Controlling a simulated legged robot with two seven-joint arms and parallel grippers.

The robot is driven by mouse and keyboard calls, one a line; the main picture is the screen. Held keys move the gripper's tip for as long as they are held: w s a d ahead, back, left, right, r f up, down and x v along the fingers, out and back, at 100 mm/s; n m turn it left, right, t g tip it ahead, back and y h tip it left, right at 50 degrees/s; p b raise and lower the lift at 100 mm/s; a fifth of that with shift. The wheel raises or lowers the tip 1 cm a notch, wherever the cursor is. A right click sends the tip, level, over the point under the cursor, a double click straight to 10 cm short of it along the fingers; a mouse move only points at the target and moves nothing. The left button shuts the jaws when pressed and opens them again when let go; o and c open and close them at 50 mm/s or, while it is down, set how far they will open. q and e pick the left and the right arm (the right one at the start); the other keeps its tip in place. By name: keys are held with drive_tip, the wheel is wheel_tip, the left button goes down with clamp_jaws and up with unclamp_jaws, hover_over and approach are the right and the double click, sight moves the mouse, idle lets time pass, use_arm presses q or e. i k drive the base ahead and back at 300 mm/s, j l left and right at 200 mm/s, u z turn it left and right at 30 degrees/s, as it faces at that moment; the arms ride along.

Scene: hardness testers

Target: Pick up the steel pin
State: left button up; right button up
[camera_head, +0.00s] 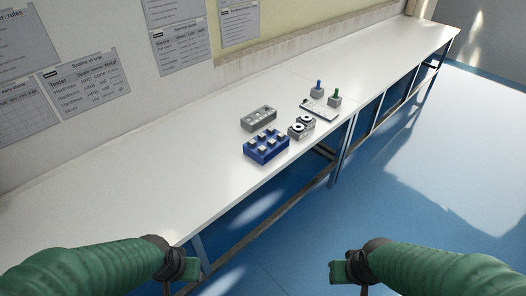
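The steel pin cannot be told apart for sure at this size. A blue block (266,152) on the white table holds several small pale metal-looking pieces. Behind it, a grey tray (259,126) holds several small light pieces. My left gripper (186,268) is at the bottom left, in front of the table edge and well short of the blocks. My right gripper (340,272) is at the bottom right, over the blue floor and apart from everything on the table. I cannot see their fingers clearly, and nothing visible is held in either.
Right of the blue block stand two grey blocks with round dark-centred faces (296,132). Beyond lie a pale flat plate (318,109), a grey block with a blue peg (318,93) and one with a green peg (335,100). The white table (130,175) is clear on the left.

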sight(262, 149)
drive_tip(key=i+l, duration=0.2)
drive_tip(key=i, duration=0.25)
drive_tip(key=i+l, duration=0.25)
drive_tip(key=i, duration=0.15)
drive_tip(key=i+l, duration=0.2)
drive_tip(key=i, duration=0.25)
drive_tip(key=i+l, duration=0.2)
drive_tip(key=i, duration=0.25)
drive_tip(key=i+l, duration=0.2)
drive_tip(key=i, duration=0.25)
drive_tip(key=k+u, duration=0.1)
drive_tip(key=u, duration=0.25)
drive_tip(key=j+u, duration=0.1)
drive_tip(key=u, duration=0.2)
drive_tip(key=k+j+u, duration=0.1)
drive_tip(key=u, duration=0.25)
drive_tip(key=k+l+z, duration=0.1)
drive_tip(key=l+z, duration=0.45)
drive_tip(key=l, duration=0.05)
